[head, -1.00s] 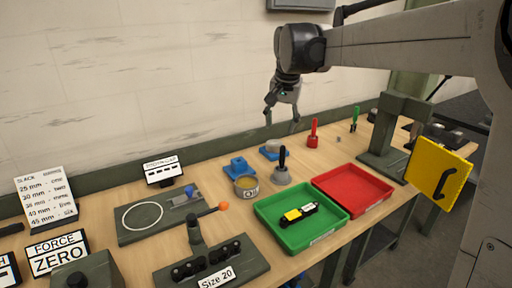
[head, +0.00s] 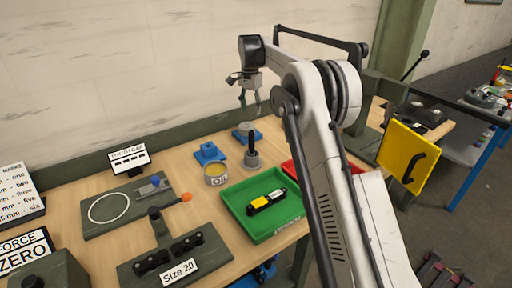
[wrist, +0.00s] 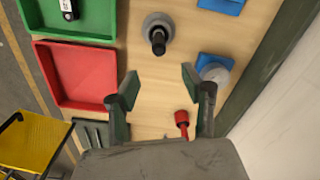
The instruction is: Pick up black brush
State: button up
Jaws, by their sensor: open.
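The black brush (head: 251,142) stands upright on the table, with a black handle and a wide grey base. It sits behind the green tray. The wrist view looks down on the brush (wrist: 158,38), which lies beyond my fingertips toward the top of the picture, not between them. My gripper (head: 250,106) hangs over the brush, pointing down.
A green tray (head: 240,223) holds a yellow-and-black item. A red tray (wrist: 80,104) is beside it, mostly behind my arm in the head view. The wall is close behind.

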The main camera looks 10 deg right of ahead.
aim_at(252, 139)
jog(key=shift+w+d+f, duration=0.2)
jog(key=shift+w+f, duration=0.25)
jog(key=shift+f, duration=0.15)
notch_tip(252, 139, down, 8)
jog(key=shift+f+p, duration=0.2)
jog(key=shift+p, duration=0.2)
jog(key=shift+s+f+p, duration=0.2)
jog(key=shift+f+p, duration=0.1)
jog(key=shift+f, duration=1)
jog(key=shift+s+f+p, duration=0.2)
jog(key=shift+f+p, duration=0.1)
jog(key=shift+f, duration=1)
grip_shut()
